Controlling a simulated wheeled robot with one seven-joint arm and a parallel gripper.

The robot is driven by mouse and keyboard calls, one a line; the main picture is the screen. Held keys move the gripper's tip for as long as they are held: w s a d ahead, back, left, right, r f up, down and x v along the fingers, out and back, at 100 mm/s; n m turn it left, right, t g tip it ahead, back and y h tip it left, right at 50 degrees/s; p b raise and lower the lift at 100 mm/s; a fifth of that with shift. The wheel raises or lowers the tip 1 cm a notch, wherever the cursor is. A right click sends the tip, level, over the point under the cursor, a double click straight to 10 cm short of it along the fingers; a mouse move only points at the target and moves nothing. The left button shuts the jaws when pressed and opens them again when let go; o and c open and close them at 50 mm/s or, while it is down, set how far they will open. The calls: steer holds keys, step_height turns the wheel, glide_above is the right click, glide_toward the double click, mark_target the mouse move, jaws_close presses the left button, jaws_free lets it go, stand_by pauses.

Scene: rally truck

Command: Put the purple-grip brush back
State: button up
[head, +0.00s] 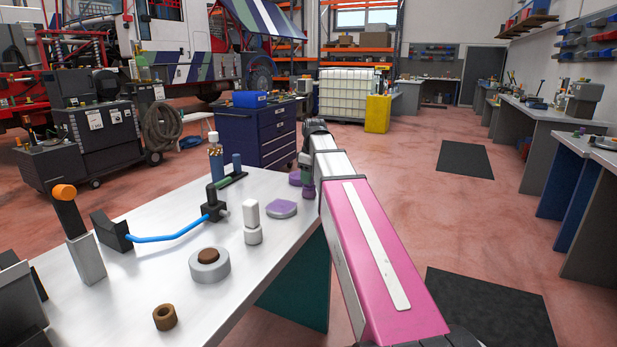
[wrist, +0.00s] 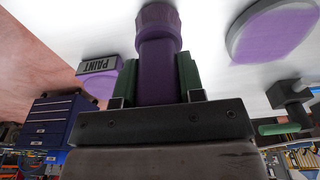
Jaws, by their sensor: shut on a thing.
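The purple-grip brush (wrist: 157,66) is upright-looking between the green fingers of my gripper (wrist: 158,82) in the wrist view, with its wider ribbed end beyond the fingertips over the pale table top. My gripper is shut on the purple grip. In the head view my gripper (head: 307,168) is at the far right edge of the workbench (head: 130,300), and the purple grip (head: 308,191) shows just below it. I cannot tell whether it touches the bench. The brush's bristles are not visible. A purple piece labelled PAINT (wrist: 98,72) is beside it, also in the head view (head: 295,178).
A grey-rimmed purple disc (head: 282,208), white bottle (head: 251,222), metal ring with brown core (head: 209,264) and brown ring (head: 164,317) stand on the bench. A blue hose (head: 168,237), dark valve (head: 214,204) and orange-topped tool (head: 65,193) are further left.

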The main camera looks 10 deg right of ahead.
steer(key=shift+f, duration=0.3)
steer(key=o, duration=1)
steer(key=r, duration=0.3)
steer(key=s+r, duration=0.1)
steer(key=r, duration=0.7)
steer(key=shift+s+d, duration=0.2)
steer(key=shift+d, duration=0.05)
